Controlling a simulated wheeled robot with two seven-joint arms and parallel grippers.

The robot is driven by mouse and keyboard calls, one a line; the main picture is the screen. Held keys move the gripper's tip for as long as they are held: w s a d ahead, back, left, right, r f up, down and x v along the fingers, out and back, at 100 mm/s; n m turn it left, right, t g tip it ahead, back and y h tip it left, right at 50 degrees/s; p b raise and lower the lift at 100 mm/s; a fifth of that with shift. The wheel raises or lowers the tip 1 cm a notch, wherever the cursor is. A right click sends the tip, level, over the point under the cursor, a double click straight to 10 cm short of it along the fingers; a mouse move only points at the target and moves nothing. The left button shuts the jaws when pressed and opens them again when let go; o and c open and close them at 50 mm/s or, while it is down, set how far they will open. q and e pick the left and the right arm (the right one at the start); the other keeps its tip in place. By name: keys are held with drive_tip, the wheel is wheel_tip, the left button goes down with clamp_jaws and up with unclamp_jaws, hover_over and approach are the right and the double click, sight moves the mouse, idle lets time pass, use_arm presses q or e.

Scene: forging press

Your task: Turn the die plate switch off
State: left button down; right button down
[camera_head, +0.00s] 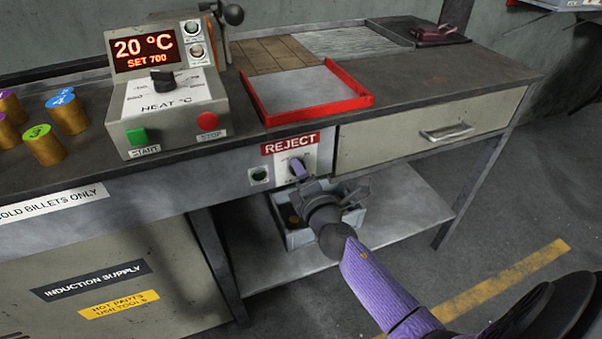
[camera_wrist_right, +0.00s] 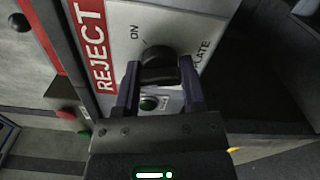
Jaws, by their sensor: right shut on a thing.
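The die plate switch is a black rotary knob (camera_wrist_right: 158,58) on a pale panel (camera_wrist_right: 115,15), with "ON" and "PLATE" lettering beside it in the right wrist view. In the head view this panel (camera_head: 312,158) is on the bench front, right of centre, and the gripper mostly hides the knob. My right gripper (camera_wrist_right: 158,74) has its two fingers on either side of the knob and is shut on it. It also shows in the head view (camera_head: 298,170), reaching up from the lower right. Which way the knob points is unclear. My left gripper is not in view.
The heater control box (camera_head: 172,103) stands on the bench left, near several coloured-top billets (camera_head: 44,146). A red-rimmed reject tray (camera_head: 366,98) is above the switch. A grey bin (camera_head: 298,238) sits on the lower shelf.

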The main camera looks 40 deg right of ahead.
drive_tip(key=n, duration=0.4)
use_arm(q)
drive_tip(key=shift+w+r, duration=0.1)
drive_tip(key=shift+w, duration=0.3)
use_arm(e)
drive_tip(key=shift+f+n, duration=0.1)
drive_tip(key=shift+n, duration=0.8)
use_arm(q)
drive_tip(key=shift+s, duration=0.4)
use_arm(e)
drive_tip(key=shift+c, duration=0.8)
unclamp_jaws()
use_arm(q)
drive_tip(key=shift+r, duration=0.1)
